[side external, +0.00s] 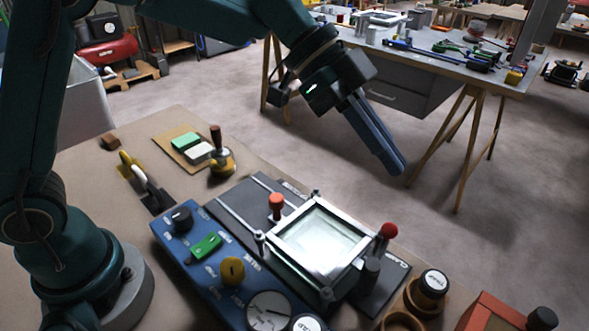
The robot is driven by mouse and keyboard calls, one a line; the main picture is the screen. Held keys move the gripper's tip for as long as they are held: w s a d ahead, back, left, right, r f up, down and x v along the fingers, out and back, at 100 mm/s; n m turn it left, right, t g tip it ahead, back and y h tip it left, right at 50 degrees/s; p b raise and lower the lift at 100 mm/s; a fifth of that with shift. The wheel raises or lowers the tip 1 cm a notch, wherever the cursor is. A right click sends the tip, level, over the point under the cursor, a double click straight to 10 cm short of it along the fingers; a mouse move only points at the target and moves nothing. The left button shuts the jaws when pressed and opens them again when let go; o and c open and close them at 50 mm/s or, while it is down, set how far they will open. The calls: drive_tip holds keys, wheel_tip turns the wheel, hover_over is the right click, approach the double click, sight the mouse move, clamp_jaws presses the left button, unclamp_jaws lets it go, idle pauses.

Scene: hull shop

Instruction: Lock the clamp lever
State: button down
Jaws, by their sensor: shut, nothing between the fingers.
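The clamp lever, topped by a red ball knob (388,230), stands at the right edge of the framed glass plate, beside a label that seems to read CLAMP. Its shaft is partly hidden, so I cannot tell its exact angle. My gripper (396,168) is shut and empty. In the picture its fingers point down and right above the lever, clearly apart from it.
The glass plate's pale frame (285,227) has corner posts. An orange knob (276,201) stands on its left. A blue control panel (215,255) lies nearer. A hand stamp (221,160) stands behind.

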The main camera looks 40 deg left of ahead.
sight(395, 228)
drive_tip(key=shift+s+d+f, duration=0.15)
drive_tip(key=shift+f, duration=0.45)
drive_tip(key=shift+d+f, duration=0.1)
drive_tip(key=x, duration=1)
drive_tip(key=shift+s+a+f, duration=0.15)
drive_tip(key=shift+a+f, duration=0.1)
drive_tip(key=shift+a, duration=0.4)
drive_tip(key=shift+s+a+f, duration=0.15)
drive_tip(key=shift+a+f, duration=0.05)
drive_tip(key=shift+a, duration=0.45)
drive_tip(key=shift+s+a+f, duration=0.15)
drive_tip(key=shift+a+f, duration=0.1)
drive_tip(key=shift+a, duration=0.45)
